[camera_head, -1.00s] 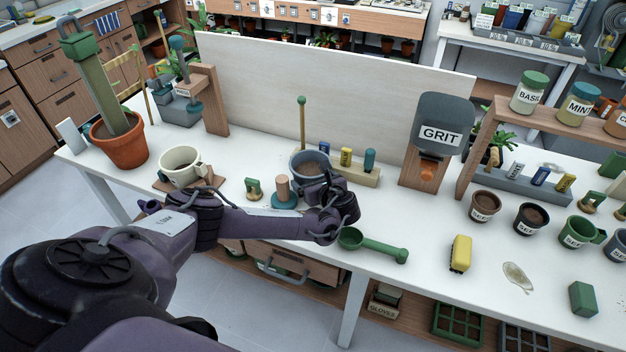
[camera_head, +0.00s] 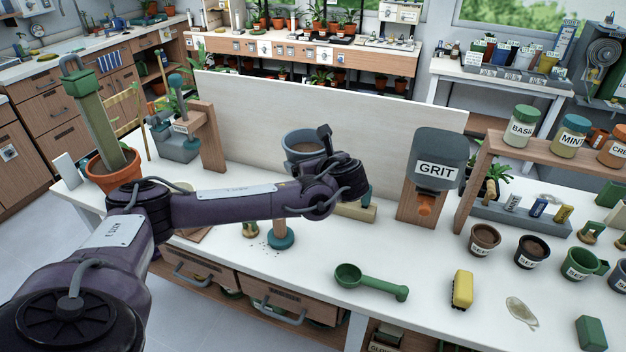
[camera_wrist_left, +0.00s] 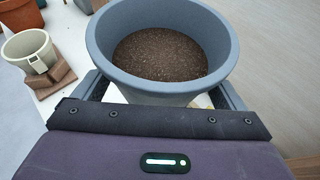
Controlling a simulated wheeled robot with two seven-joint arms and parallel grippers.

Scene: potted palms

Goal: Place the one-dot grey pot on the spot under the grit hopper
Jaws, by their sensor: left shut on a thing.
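The grey pot (camera_head: 304,141), blue-grey and filled with dark soil, is held upright above the bench in the head view. In the left wrist view the pot (camera_wrist_left: 165,85) sits between the two fingers of my left gripper (camera_head: 326,158), which is shut on it. No dot marking shows on the visible side. The grit hopper (camera_head: 437,160), a dark grey container labelled GRIT on a wooden stand with an orange outlet, stands to the right of the pot. The spot under it cannot be made out. My right gripper is out of view.
A white board (camera_head: 400,125) stands behind the pot. A green scoop (camera_head: 372,282) and a yellow block (camera_head: 462,289) lie at the front. A wood-and-teal tamper (camera_head: 280,238) stands below my arm. Seed pots (camera_head: 485,241) and a jar shelf (camera_head: 560,150) are at the right.

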